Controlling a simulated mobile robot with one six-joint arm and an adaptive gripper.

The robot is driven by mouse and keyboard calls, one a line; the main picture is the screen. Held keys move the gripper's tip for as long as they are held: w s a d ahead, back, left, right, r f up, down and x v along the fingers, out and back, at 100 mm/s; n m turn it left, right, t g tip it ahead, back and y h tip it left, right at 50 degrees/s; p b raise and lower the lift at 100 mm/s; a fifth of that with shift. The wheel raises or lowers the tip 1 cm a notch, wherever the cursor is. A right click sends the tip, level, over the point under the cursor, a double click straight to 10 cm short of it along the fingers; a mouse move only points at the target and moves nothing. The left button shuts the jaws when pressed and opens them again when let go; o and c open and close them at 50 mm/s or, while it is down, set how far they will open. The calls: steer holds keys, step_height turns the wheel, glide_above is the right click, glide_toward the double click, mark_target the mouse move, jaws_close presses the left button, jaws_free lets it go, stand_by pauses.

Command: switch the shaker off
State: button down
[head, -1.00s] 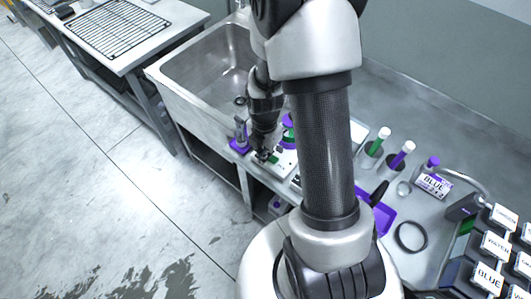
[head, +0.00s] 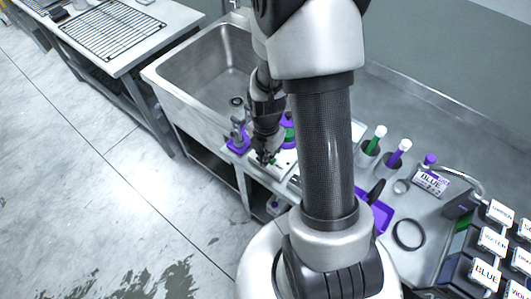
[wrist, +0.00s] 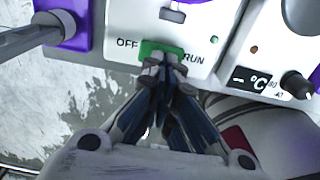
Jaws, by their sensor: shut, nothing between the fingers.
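The shaker's white front panel (wrist: 120,17) carries the words OFF and RUN, with a green switch (wrist: 147,47) between them. My gripper (wrist: 165,62) is shut and empty, its fingertips at the green switch and covering its lower middle. I cannot tell whether they touch it or which way it is set. A small green light (wrist: 214,40) shows beside RUN. In the head view my gripper (head: 266,160) points down at the white panel (head: 285,168) at the counter's front edge, partly hidden by my arm.
To the right of the panel is a heater panel with a °C display (wrist: 251,80) and a black knob (wrist: 297,85). A post on a purple base (head: 238,146) stands left of my gripper. The sink (head: 190,75) lies behind it. Tubes and a purple tray (head: 381,214) are at right.

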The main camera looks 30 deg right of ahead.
step_height(320, 180, up, 12)
stand_by(0.4)
steer(key=r+p, duration=0.1)
steer(key=p, duration=0.5)
steer(key=w+r+p, duration=0.1)
steer(key=p, duration=0.1)
steer(key=shift+a+r+p, duration=0.25)
steer(key=shift+r+p, duration=0.05)
steer(key=shift+p, duration=0.1)
steer(key=shift+f, duration=0.25)
step_height(320, 180, down, 14)
steer(key=b, duration=0.3)
steer(key=shift+r, duration=0.15)
steer(key=shift+w, duration=0.1)
